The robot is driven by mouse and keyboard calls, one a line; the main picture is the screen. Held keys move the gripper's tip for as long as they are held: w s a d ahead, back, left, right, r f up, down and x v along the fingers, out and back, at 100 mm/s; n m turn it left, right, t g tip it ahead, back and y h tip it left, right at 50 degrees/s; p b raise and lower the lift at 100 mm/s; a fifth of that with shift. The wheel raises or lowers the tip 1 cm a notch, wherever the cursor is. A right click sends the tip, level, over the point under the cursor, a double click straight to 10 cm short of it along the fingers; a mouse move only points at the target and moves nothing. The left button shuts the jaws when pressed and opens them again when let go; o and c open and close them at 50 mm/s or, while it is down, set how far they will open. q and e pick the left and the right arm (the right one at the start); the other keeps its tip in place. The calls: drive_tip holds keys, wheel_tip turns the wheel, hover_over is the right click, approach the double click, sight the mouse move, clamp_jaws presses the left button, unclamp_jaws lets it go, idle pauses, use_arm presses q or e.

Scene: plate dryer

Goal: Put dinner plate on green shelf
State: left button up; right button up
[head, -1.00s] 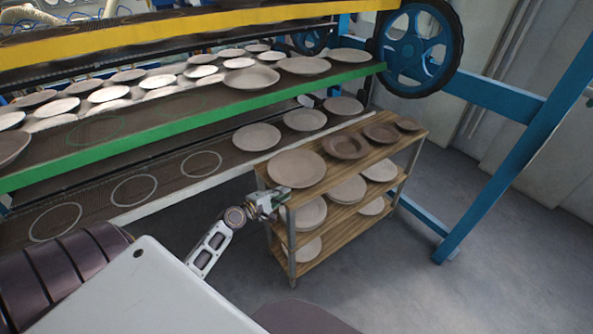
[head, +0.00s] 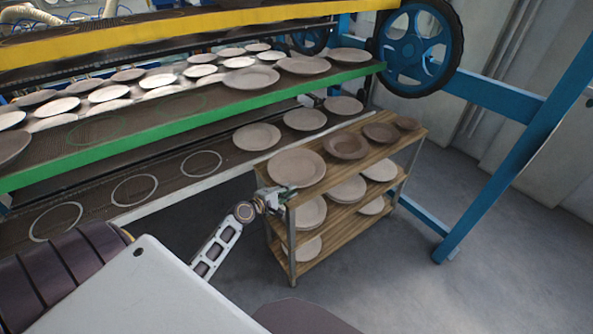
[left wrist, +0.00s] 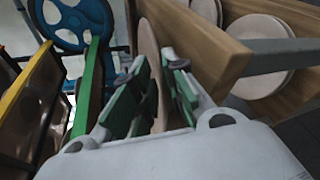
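The dinner plate (head: 297,167) is a large round beige plate lying flat on the top board of the wooden rack, at its left end. My left gripper (head: 275,197) is at the plate's near left rim, by the rack's corner. In the left wrist view the plate's edge (left wrist: 151,55) stands between the two green-padded fingers of the left gripper (left wrist: 155,75). The fingers straddle the rim, with a narrow gap visible beside it. The green shelf (head: 150,135) is the green-edged dryer level at the upper left, with several plates on it. My right gripper is not in view.
The wooden rack (head: 345,222) holds more plates and bowls on its boards. A lower dryer level (head: 100,205) has plates and empty ring marks. The yellow beam (head: 180,29) runs above the green shelf. A blue wheel (head: 419,48) and blue frame stand right. Open floor lies right.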

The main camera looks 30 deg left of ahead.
use_arm(q)
drive_tip(key=shift+x, duration=2.4)
drive_tip(key=shift+w+f, duration=0.1)
drive_tip(key=shift+w, duration=0.1)
clamp_jaws()
